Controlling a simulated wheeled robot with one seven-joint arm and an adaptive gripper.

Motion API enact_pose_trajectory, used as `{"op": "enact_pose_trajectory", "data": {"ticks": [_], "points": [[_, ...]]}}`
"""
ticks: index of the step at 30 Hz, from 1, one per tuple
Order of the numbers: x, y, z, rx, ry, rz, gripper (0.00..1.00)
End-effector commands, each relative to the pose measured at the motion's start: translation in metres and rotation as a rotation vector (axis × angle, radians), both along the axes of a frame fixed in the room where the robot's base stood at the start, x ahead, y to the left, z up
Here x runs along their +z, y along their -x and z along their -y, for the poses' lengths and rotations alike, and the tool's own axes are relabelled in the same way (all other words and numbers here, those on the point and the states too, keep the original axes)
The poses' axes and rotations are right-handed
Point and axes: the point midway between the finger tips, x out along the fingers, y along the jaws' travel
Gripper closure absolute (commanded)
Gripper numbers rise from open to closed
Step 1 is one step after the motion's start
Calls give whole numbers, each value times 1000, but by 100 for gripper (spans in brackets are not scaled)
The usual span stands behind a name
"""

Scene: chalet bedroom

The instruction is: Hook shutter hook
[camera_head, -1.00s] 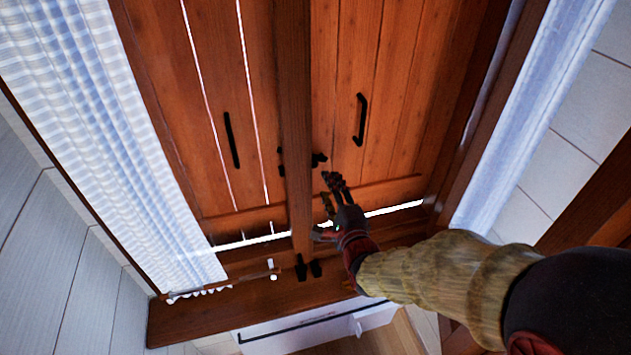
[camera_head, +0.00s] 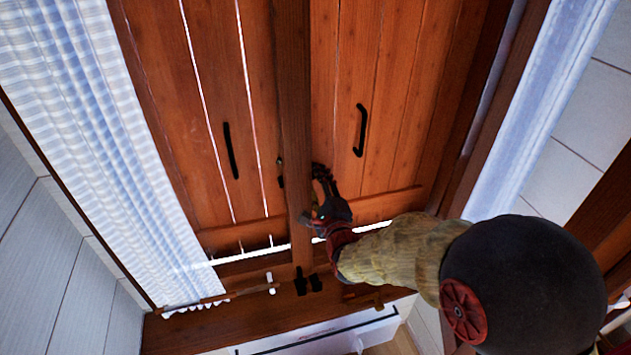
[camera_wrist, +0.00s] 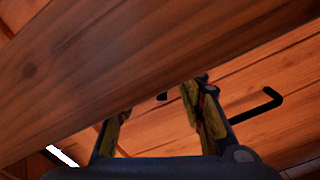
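Two red-brown plank shutters stand behind an upright wooden post, the left shutter (camera_head: 190,120) and the right shutter (camera_head: 390,90). Small dark hook hardware (camera_head: 281,172) shows at the post's left edge. Dark hardware to the right of the post is hard to tell from my fingertips. My gripper (camera_head: 323,185) is beside the post's right edge, in front of the right shutter's lower part. In the wrist view my gripper's fingers (camera_wrist: 160,112) are apart, with a small dark piece (camera_wrist: 162,96) visible between them, partly hidden by the post. I cannot tell whether they touch it.
The wooden post (camera_head: 295,100) blocks much of the wrist view (camera_wrist: 120,60). Black handles are on the left shutter (camera_head: 230,150) and right shutter (camera_head: 361,130). Two dark fittings (camera_head: 308,283) are at the sill. White curtains hang left (camera_head: 80,120) and right (camera_head: 550,90).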

Motion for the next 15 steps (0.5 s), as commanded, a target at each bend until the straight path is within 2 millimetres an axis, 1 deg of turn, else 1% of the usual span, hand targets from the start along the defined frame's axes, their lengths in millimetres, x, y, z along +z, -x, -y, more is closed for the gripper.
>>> {"op": "enact_pose_trajectory", "data": {"ticks": [6, 15], "points": [[0, 0, 0, 0, 0, 0, 62], [0, 0, 0, 0, 0, 0, 79]]}}
